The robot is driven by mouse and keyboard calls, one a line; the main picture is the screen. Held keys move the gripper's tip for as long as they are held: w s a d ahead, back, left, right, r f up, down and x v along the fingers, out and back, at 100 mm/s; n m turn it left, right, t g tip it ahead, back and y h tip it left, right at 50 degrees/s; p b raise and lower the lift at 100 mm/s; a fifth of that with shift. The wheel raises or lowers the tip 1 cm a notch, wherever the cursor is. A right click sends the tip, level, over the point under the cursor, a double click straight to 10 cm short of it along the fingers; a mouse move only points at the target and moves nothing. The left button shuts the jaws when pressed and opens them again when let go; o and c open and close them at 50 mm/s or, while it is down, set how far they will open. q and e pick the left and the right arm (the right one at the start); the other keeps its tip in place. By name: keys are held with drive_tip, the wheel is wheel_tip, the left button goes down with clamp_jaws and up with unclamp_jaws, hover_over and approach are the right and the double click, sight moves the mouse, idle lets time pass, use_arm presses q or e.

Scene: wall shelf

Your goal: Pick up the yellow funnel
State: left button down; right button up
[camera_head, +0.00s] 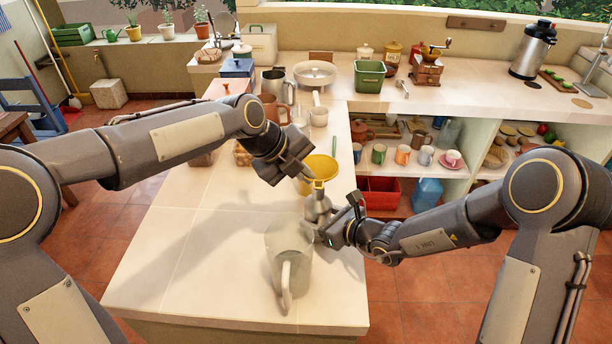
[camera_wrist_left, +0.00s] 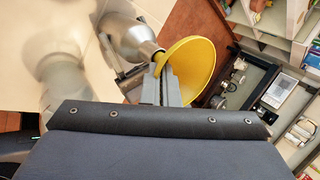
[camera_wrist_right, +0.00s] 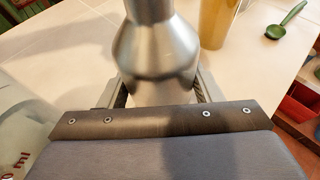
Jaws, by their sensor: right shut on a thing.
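The yellow funnel (camera_head: 322,167) is near the middle of the head view, wide side up. In the left wrist view the funnel (camera_wrist_left: 195,65) is large, its rim at my left fingertips. My left gripper (camera_head: 303,176) reaches it from the left; its fingers (camera_wrist_left: 162,88) are close together, and I cannot tell if they clamp the rim. My right gripper (camera_head: 332,226) is shut on a silver metal bottle (camera_head: 317,207), which also fills the middle of the right wrist view (camera_wrist_right: 155,45). The bottle's neck (camera_wrist_left: 148,50) is right beside the funnel.
A clear pitcher (camera_head: 286,255) stands on the counter in front of the bottle. A yellowish upright object (camera_wrist_right: 218,22) and a green spoon (camera_wrist_right: 288,14) show in the right wrist view. Mugs and pots crowd the counter behind. The counter's front left (camera_head: 190,270) is clear.

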use_arm(q)
drive_tip(key=shift+r, duration=4.55)
use_arm(e)
drive_tip(key=o, duration=1.3)
